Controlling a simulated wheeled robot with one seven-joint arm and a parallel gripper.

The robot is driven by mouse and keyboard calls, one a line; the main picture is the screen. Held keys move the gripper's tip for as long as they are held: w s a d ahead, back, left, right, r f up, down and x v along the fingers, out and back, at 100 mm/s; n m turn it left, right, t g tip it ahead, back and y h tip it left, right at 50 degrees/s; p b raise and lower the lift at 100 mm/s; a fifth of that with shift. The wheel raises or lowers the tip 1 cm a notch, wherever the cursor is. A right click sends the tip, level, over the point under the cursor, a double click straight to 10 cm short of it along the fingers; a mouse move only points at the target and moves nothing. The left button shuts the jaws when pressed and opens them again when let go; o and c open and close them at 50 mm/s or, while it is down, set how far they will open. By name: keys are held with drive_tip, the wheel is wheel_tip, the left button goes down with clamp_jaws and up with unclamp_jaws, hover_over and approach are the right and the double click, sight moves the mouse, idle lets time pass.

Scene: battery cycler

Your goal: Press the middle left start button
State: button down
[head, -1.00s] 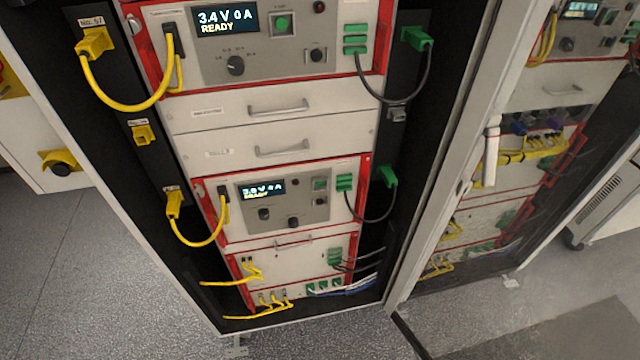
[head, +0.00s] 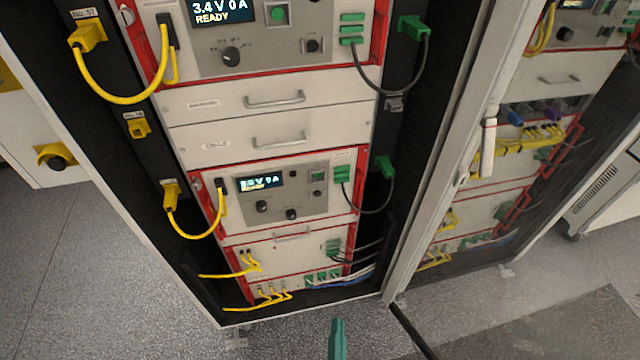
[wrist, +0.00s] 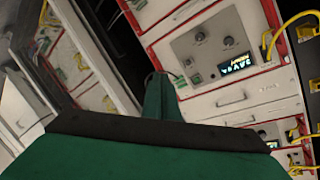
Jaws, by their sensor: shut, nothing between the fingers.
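In the left cabinet, the upper cycler unit (head: 250,50) has a green start button (head: 278,13) right of its lit display (head: 221,10), which reads 3.4 V 0 A READY. A lower unit (head: 285,195) has its own small green button (head: 317,177) and a lit display (head: 261,182). I cannot tell from the picture which one counts as middle. My gripper (head: 337,325) shows as a green tip at the bottom edge, apart from the panels. In the wrist view my green gripper (wrist: 160,85) is shut and empty, with a tilted cycler panel (wrist: 210,45) beyond it.
Yellow cables (head: 120,100) loop along the left side of the cabinet and black cables (head: 375,85) along the right. Drawers with handles (head: 276,100) lie between the units. A door frame (head: 450,150) stands right of the cabinet. The floor (head: 90,290) in front is clear.

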sight(317, 175)
drive_tip(key=w+a+r+m+y, duration=0.1)
drive_tip(key=w+r+m+y, duration=0.1)
drive_tip(key=w+r, duration=0.4)
drive_tip(key=w+a+r+m+t+y, duration=0.1)
drive_tip(key=w+r+m+y, duration=0.2)
drive_tip(key=w, duration=1.2)
wheel_tip(317, 175, up, 4)
drive_tip(key=shift+f+m+t, duration=0.25)
drive_tip(key=shift+m+t, duration=0.05)
drive_tip(key=shift+m, duration=0.6)
drive_tip(key=shift+w, duration=0.15)
drive_tip(key=x, duration=1.3)
drive_tip(key=shift+w+a+f, duration=0.1)
drive_tip(key=shift+w+a, duration=0.1)
drive_tip(key=shift+w, duration=0.15)
drive_tip(key=shift+w, duration=0.1)
